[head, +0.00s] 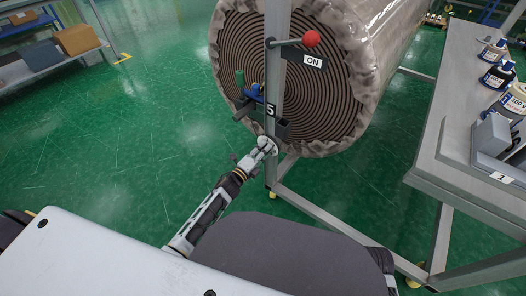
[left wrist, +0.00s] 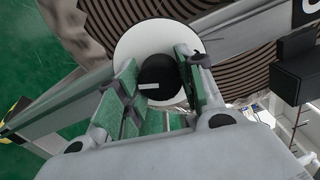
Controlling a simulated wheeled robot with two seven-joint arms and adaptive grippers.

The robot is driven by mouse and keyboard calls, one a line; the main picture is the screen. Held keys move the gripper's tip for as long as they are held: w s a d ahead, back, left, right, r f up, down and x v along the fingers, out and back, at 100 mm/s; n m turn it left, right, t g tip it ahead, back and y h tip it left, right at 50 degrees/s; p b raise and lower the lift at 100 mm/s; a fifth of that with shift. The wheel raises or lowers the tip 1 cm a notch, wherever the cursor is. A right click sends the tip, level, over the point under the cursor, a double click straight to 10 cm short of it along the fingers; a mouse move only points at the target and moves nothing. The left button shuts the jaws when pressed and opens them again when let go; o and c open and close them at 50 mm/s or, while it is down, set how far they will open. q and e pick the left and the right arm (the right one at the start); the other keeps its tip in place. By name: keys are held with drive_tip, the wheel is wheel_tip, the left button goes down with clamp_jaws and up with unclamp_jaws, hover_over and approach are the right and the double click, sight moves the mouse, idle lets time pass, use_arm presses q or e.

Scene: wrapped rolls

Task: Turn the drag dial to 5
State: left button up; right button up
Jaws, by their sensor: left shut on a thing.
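The drag dial has a white disc (left wrist: 133,46) and a round black knob (left wrist: 158,72) with a short white mark, which points sideways in the left wrist view. In the head view the dial sits low on the grey post, mostly hidden behind my left gripper (head: 265,148). My left gripper, also in the left wrist view (left wrist: 160,66), has its two green-padded fingers on either side of the black knob and is shut on it. A black plate reading 5 (head: 270,110) is on the post above the dial. My right gripper is out of view.
A lever with a red ball (head: 311,38) and an ON label (head: 313,61) is higher on the post. The large wrapped roll (head: 340,90) is right behind the post. A grey bench (head: 437,125) with bottles stands at right.

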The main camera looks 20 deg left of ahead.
use_arm(q)
drive_tip(key=o, duration=0.7)
drive_tip(key=shift+d, duration=0.1)
drive_tip(key=shift+c, duration=0.2)
drive_tip(key=o, duration=0.4)
drive_tip(key=shift+c, duration=0.2)
drive_tip(key=v, duration=1.2)
drive_tip(key=shift+n, duration=0.3)
